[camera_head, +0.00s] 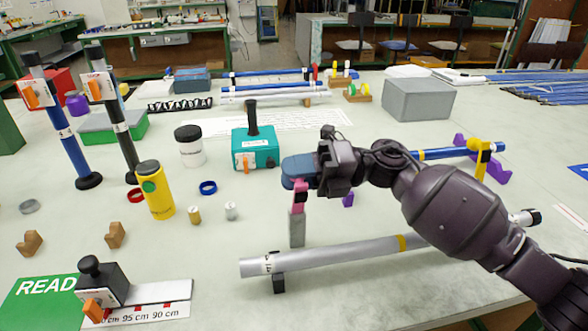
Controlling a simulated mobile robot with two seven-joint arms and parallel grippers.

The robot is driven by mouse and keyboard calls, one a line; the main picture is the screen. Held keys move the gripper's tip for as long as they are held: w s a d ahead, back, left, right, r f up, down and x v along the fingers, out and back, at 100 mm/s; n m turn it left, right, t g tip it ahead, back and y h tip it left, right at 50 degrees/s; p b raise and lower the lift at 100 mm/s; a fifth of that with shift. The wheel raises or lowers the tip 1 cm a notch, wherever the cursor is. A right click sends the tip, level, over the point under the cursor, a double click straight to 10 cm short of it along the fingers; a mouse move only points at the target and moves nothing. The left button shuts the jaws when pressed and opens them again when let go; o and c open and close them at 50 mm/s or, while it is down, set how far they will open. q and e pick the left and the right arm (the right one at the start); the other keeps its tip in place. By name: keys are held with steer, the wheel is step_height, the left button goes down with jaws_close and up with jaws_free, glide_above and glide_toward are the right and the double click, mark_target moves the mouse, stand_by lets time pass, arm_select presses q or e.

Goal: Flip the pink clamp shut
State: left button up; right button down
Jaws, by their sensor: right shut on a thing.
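The pink clamp (299,197) stands upright on top of a grey post (297,230) at the middle of the table. My right gripper (299,173), with blue fingers, comes in from the right and is shut on the top of the pink clamp. Its fingers hide the clamp's upper end. A blue rod (446,154) runs behind my right arm, which hides much of it. A yellow clamp (482,148) is at the rod's right part. My left gripper is not in view.
A silver rod (335,254) lies on a black support in front of the post. A teal box (256,149), a yellow cylinder (156,193) and small rings stand to the left. A purple support (497,172) is at right. A grey bin (418,99) stands behind.

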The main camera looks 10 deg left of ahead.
steer(key=c, duration=0.9)
jaws_free()
steer(key=shift+o, duration=0.2)
steer(key=v, duration=1.1)
